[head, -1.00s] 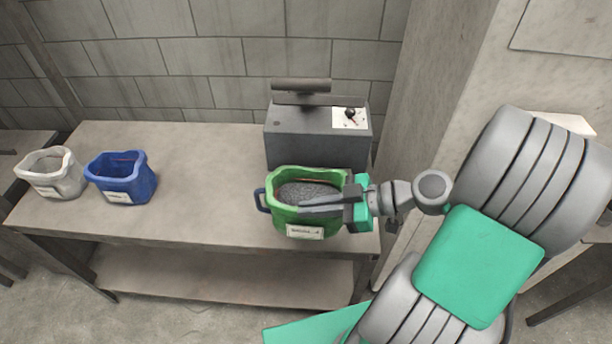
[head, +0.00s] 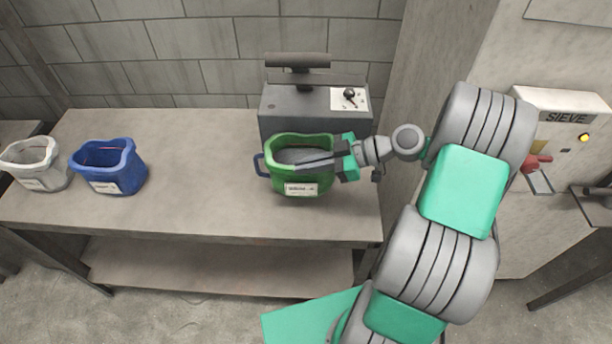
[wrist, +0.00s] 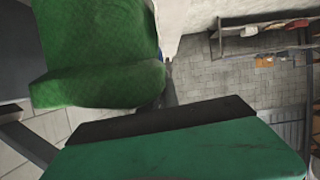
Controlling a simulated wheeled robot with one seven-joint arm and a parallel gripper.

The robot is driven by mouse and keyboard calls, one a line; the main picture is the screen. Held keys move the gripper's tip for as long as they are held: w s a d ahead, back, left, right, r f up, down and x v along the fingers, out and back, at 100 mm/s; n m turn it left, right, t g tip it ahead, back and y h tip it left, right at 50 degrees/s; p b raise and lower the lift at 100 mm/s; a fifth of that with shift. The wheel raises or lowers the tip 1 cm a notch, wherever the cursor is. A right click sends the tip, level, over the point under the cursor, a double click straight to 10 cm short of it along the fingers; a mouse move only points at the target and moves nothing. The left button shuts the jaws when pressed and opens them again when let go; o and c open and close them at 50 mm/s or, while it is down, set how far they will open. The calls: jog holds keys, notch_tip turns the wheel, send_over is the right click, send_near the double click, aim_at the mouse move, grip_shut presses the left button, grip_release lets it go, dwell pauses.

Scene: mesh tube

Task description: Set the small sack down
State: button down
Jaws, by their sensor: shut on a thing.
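A small green sack (head: 283,177) with an open top, a white label on its front and grey material inside is at the right part of the table. My gripper (head: 318,163) comes from the right and is shut on the sack, with a finger across its opening. The sack is upright. I cannot tell for sure whether its bottom touches the table (head: 200,212). In the wrist view the green sack (wrist: 105,60) fills the upper left, and its underside is partly out of view.
A grey box-like machine (head: 275,104) stands right behind the sack. A blue sack (head: 120,178) and a white sack (head: 38,176) stand at the table's left. The middle of the table is clear. A sieve machine (head: 560,120) is at the right.

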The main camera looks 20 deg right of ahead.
jog(key=f, duration=0.1)
jog(key=w+f+p, duration=0.1)
jog(key=f, duration=0.2)
jog(key=shift+w+d+p, duration=0.2)
jog(key=shift+w+p, duration=0.15)
jog(key=shift+f, duration=0.45)
jog(key=c, duration=1.6)
grip_release()
jog(key=shift+s, duration=0.1)
